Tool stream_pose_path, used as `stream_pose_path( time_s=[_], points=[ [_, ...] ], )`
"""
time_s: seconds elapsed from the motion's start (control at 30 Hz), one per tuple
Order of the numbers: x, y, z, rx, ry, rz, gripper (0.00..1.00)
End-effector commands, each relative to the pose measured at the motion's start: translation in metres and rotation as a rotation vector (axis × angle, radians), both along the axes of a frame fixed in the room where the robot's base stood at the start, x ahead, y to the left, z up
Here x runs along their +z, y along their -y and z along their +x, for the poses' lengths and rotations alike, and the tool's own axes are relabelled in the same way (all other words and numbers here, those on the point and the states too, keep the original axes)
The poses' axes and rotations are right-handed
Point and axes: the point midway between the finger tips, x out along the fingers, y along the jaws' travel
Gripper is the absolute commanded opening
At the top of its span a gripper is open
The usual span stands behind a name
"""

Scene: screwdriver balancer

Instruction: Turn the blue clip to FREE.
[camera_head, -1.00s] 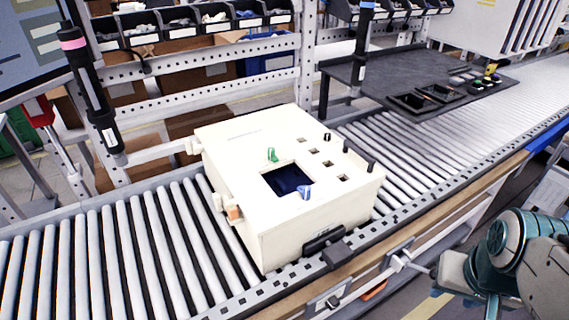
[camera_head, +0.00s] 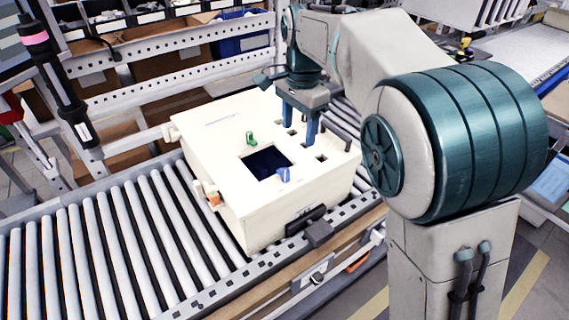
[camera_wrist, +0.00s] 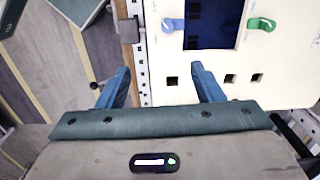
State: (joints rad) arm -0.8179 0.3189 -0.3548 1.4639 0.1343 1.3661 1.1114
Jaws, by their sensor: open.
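The blue clip (camera_head: 283,174) sits at the near edge of the dark blue opening (camera_head: 268,163) on top of a cream box (camera_head: 235,205). It also shows in the wrist view (camera_wrist: 174,25), left of the opening. A green clip (camera_head: 251,138) stands on the far side of the opening and shows in the wrist view (camera_wrist: 262,23). My gripper (camera_head: 299,136) points down above the box top, right of the opening and apart from the blue clip. In the wrist view its two blue fingers (camera_wrist: 160,80) are wide apart with nothing between them. No FREE marking is readable.
The box rests on a roller conveyor (camera_head: 110,240). Square holes (camera_head: 321,158) and dark pegs lie on the box top near my gripper. A black handle (camera_head: 306,221) is on the box's near side. A dark hanging tool (camera_head: 65,85) is at the left.

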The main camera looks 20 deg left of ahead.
Motion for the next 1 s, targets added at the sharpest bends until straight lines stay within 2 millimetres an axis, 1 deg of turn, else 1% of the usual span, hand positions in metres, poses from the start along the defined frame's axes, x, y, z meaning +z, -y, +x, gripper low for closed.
stream_pose_path(
  time_s=[0.03,0.1,0.2,0.27,0.33,0.47,0.7,0.8,0.9,1.0],
  points=[
    [0.000,-0.014,0.001,-0.011,0.000,-0.010,0.61],
    [0.000,-0.026,0.001,-0.031,-0.003,-0.019,0.61],
    [-0.002,-0.035,0.001,-0.047,-0.003,-0.027,0.61],
    [-0.006,-0.037,0.001,-0.050,-0.004,-0.028,0.61],
    [-0.014,-0.037,0.001,-0.052,-0.004,-0.028,0.61],
    [-0.037,-0.036,0.001,-0.052,-0.007,-0.030,0.61],
    [-0.089,-0.035,0.000,-0.051,-0.005,-0.030,0.61],
    [-0.107,-0.035,0.000,-0.050,-0.006,-0.029,0.61],
    [-0.122,-0.035,0.001,-0.049,-0.005,-0.029,0.61],
    [-0.131,-0.036,0.001,-0.050,-0.003,-0.027,0.61]
  ],
)
